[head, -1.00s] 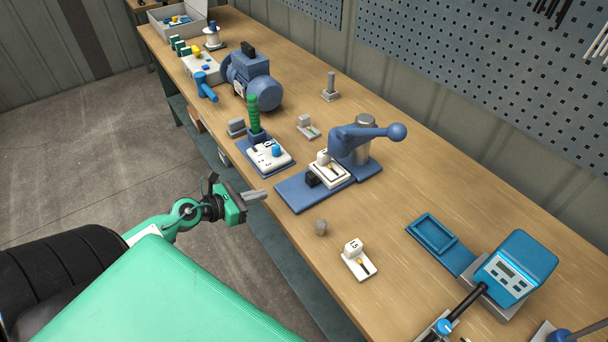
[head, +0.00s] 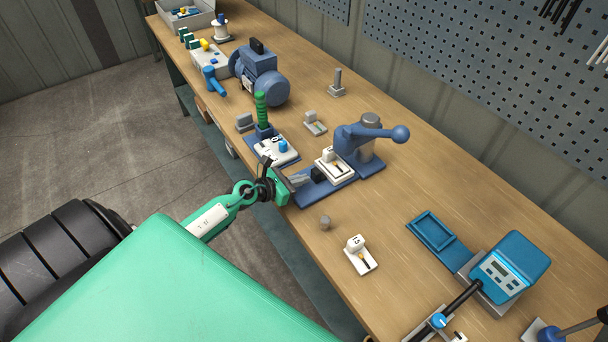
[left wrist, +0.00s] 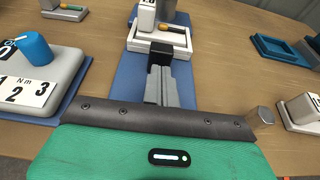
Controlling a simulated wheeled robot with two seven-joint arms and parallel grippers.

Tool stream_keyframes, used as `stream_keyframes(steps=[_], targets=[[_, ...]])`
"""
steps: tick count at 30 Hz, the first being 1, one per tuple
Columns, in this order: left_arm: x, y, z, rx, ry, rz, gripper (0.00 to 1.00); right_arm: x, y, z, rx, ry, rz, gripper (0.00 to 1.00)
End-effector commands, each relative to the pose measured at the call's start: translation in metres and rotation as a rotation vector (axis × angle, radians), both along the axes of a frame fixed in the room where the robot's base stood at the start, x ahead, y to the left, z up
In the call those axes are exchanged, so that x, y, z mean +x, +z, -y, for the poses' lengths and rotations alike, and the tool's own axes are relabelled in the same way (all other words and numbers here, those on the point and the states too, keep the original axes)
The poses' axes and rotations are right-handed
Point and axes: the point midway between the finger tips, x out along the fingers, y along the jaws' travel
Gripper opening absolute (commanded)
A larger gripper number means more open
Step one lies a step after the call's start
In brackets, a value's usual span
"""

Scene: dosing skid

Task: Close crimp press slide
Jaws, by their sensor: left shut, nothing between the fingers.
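The blue crimp press (head: 368,140), with a ball-ended lever, stands on a long blue base plate (head: 312,193). Its slide carries a white tray (head: 347,174) holding a white numbered part (head: 329,156). A black handle block (head: 316,174) is on the slide's near side. The left wrist view shows the tray (left wrist: 182,46) and the black block (left wrist: 161,54) straight ahead. My left gripper (head: 303,180) is shut and empty, low over the base plate. Its fingertips (left wrist: 161,72) are at the black block; I cannot tell whether they touch. My right gripper is out of view.
A white panel with a blue knob (head: 283,146) and a green handle (head: 261,112) stand close left of the gripper. A grey hexagonal piece (head: 325,222) and a white numbered block (head: 357,245) lie to the right. A blue meter (head: 510,266) is farther right.

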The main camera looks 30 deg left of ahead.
Motion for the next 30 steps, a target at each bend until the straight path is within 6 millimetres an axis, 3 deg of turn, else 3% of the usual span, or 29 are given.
stream_keyframes(steps=[6, 17, 26, 30], targets=[[0.012, 0.0, 0.004, -0.001, 0.001, 0.0, 0.0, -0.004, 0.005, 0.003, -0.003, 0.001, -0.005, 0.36], [0.013, 0.0, 0.005, 0.001, 0.001, -0.001, 0.0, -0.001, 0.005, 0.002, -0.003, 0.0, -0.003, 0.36], [0.041, 0.001, 0.017, -0.001, 0.0, 0.001, 0.0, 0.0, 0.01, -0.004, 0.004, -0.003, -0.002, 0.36], [0.04, -0.001, 0.016, -0.001, 0.001, 0.0, 0.0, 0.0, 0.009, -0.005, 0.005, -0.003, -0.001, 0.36]])
